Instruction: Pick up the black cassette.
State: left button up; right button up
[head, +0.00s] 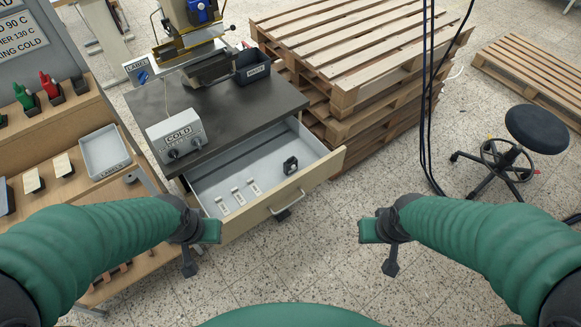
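A small black cassette (290,165) stands in the open drawer (235,205) of the dark-topped cabinet, towards the drawer's right end. My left gripper (190,268) hangs in front of the drawer's left front corner, apart from the cassette. My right gripper (391,268) hangs over the floor to the right of the drawer, also apart from it. Nothing shows in either gripper. The view is too small to tell whether their fingers are open or shut.
Several white labelled pieces (238,196) lie in the drawer left of the cassette. A COLD control box (176,136), a stamping press (190,40) and a black bin (251,67) stand on the cabinet. Stacked pallets (345,60) stand behind on the right. A stool (535,130) is far right.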

aim_at(288, 169)
jog(key=i+u, duration=0.7)
jog(key=i+l+u, duration=0.1)
jog(key=i+u, duration=0.25)
jog(key=i, duration=0.05)
